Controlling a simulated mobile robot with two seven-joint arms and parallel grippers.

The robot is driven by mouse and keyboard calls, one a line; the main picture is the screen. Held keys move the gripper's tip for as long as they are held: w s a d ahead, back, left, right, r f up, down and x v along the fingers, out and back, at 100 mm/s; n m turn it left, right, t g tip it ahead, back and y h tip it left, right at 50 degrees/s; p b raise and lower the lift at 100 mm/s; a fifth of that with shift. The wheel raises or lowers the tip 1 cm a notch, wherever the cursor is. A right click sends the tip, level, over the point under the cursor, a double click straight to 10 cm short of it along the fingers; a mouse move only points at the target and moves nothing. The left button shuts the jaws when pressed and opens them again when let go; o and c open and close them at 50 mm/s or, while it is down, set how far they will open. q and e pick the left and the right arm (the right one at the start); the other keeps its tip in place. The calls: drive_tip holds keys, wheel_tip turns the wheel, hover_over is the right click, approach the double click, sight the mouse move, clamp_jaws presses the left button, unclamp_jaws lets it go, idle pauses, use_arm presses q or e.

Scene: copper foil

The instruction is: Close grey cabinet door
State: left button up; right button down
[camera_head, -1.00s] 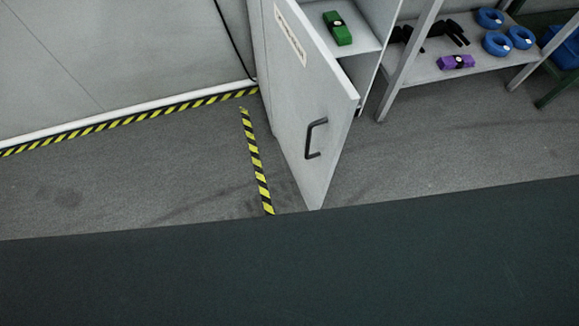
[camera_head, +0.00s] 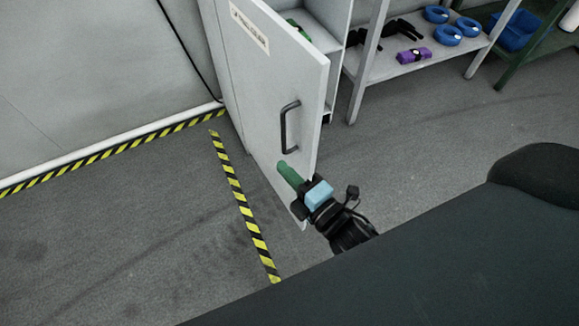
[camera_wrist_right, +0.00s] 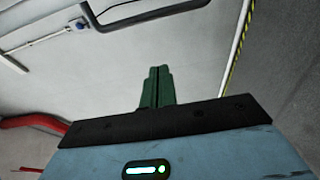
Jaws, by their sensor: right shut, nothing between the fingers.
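The grey cabinet door (camera_head: 262,95) stands open in the head view, with a white label near its top and a dark handle (camera_head: 285,127) on its outer face. My right gripper (camera_head: 284,167) is at the door's lower part, just below the handle. Its green fingers are shut and empty, overlapping the outer face; I cannot tell whether they touch it. The right wrist view shows the shut fingers (camera_wrist_right: 157,83) over a pale surface, with the dark handle (camera_wrist_right: 140,15) ahead of them. My left gripper is not in view.
A grey shelf (camera_head: 380,70) right of the cabinet holds blue rolls (camera_head: 447,35), a purple item (camera_head: 413,56) and black tools. Yellow-black tape (camera_head: 238,195) marks the floor left of the door. A green item (camera_head: 297,28) inside the cabinet is partly hidden by the door.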

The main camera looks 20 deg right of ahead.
sight(283, 144)
drive_tip(key=w+d, duration=0.1)
drive_tip(key=w, duration=0.6)
drive_tip(key=shift+w+d, duration=0.2)
drive_tip(key=shift+d, duration=0.2)
drive_tip(key=shift+d, duration=0.15)
